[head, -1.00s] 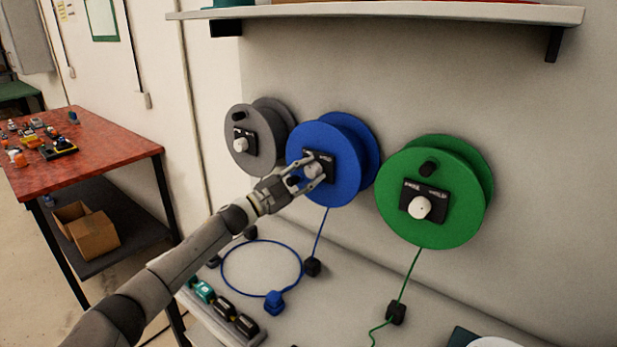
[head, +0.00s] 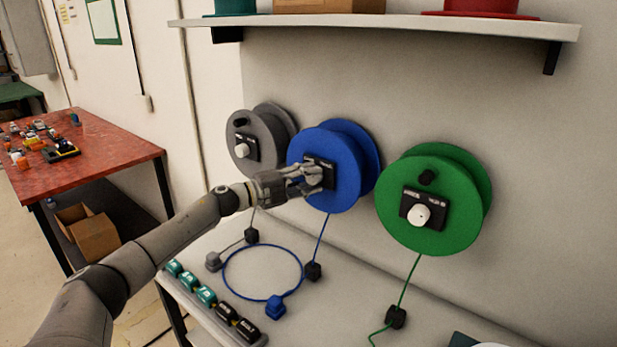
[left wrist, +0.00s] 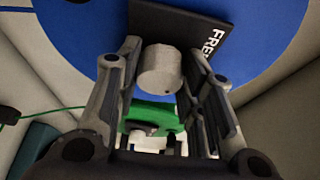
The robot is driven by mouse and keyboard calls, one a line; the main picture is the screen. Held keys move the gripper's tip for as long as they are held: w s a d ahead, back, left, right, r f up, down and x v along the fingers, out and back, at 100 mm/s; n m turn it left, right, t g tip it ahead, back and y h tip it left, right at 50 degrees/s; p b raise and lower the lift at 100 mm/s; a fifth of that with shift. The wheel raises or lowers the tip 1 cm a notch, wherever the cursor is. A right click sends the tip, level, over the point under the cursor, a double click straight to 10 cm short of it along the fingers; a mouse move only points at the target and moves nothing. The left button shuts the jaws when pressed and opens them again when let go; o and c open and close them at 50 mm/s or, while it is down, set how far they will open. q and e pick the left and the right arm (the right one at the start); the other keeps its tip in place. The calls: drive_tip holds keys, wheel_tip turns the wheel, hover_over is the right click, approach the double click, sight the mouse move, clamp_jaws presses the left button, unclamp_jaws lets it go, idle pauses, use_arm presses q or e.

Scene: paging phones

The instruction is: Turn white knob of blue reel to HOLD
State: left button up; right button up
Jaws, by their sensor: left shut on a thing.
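The blue reel (head: 322,143) hangs on the wall between two other reels. A black plate (head: 328,181) on its face carries the white knob (head: 314,176), partly covered by my fingers in the head view. My left gripper (head: 317,173) reaches in from the left and is shut on the knob. In the left wrist view the knob (left wrist: 160,70) sits between the two fingers, in front of the blue reel face (left wrist: 75,30). The letters "FRE" show on the plate (left wrist: 205,30) there. The HOLD lettering and the knob's pointer cannot be made out. My right gripper is out of view.
A grey reel (head: 262,128) is at left and a green reel (head: 440,225) at right, each with its own knob. Below, a pale bench (head: 345,318) bears a blue cable loop (head: 262,298) and a row of labelled blocks (head: 205,295). A shelf (head: 400,25) is above.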

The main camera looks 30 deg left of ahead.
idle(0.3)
use_arm(q)
drive_tip(key=o, duration=1)
drive_tip(key=shift+v, duration=5.95)
